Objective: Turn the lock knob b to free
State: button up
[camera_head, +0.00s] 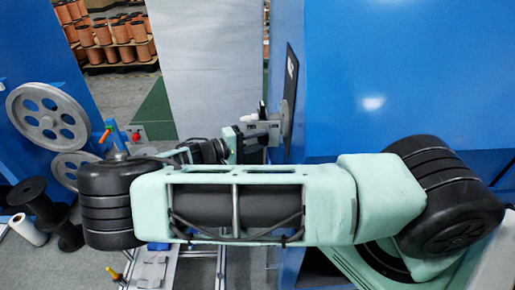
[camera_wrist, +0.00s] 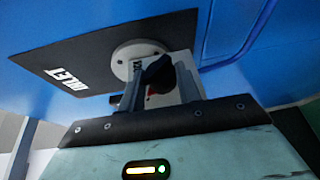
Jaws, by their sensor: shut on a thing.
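In the wrist view a black knob (camera_wrist: 157,70) sits on a pale metal block beside a round grey disc (camera_wrist: 124,52) on the blue wall. My gripper (camera_wrist: 156,84) has one finger on each side of the knob and is shut on it. Part of the lettering on the block is hidden, and I cannot read which way the knob points. In the head view my gripper (camera_head: 258,134) is at the small metal block beside the blue cabinet; my arm stretches across the front, and the knob cannot be made out there.
A black plate marked INLET (camera_wrist: 55,62) lies flat on the blue wall (camera_wrist: 225,75). In the head view, grey spoked pulleys (camera_head: 47,117), black spools (camera_head: 35,200) and an orange-handled lever (camera_head: 106,133) stand at left. Copper spools (camera_head: 120,32) are stacked far behind.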

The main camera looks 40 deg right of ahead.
jog(key=shift+o, duration=0.2)
jog(key=shift+s+f+n+h+b, duration=0.1)
jog(key=shift+f+n+h+b, duration=0.2)
jog(key=shift+h+b, duration=0.3)
jog(key=shift+f+n+h+b, duration=0.15)
jog(key=shift+n+h+b, duration=0.15)
jog(key=shift+h+b, duration=0.25)
jog(key=o, duration=0.9)
jog(key=shift+r, duration=0.1)
jog(key=shift+a, duration=0.1)
jog(key=shift+f+b+v, duration=0.15)
jog(key=shift+b+v, duration=1.25)
jog(key=shift+v, duration=2.9)
jog(key=shift+f+b+v, duration=0.1)
jog(key=shift+b+v, duration=1.3)
jog(key=shift+v, duration=2.9)
